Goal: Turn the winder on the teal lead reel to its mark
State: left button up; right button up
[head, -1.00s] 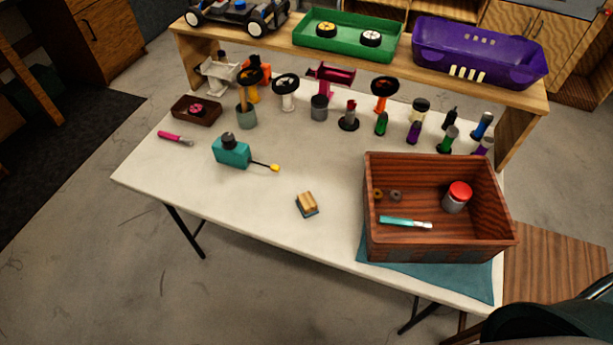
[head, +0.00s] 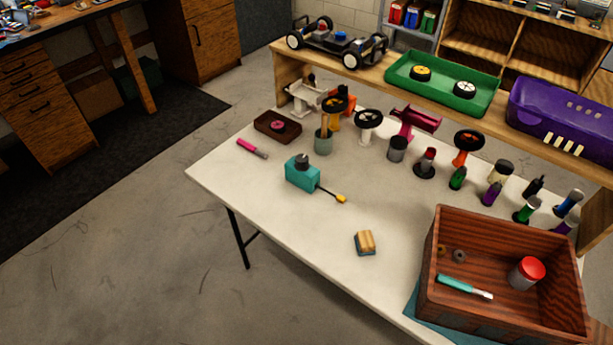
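The teal lead reel (head: 302,174) stands on the white table left of the middle in the head view. It is a teal box with a dark round winder (head: 302,160) on top. A dark lead runs from its right side to a yellow tip (head: 341,198) lying on the table. The mark is too small to make out. Neither of my grippers is in view.
A pink-handled tool (head: 252,148) and a dark tray (head: 277,127) lie behind the reel to the left. A sponge-like block (head: 365,243) and wooden crate (head: 432,280) are to the right. Table in front is clear.

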aim_at(301, 160)
jog(key=i+j+z, duration=0.2)
jog(key=j+z, duration=0.2)
jog(key=j, duration=0.35)
jog(key=i+j+z, duration=0.15)
jog(key=j+z, duration=0.2)
jog(key=j, duration=0.45)
jog(key=j+z, duration=0.4)
jog(key=j, duration=0.4)
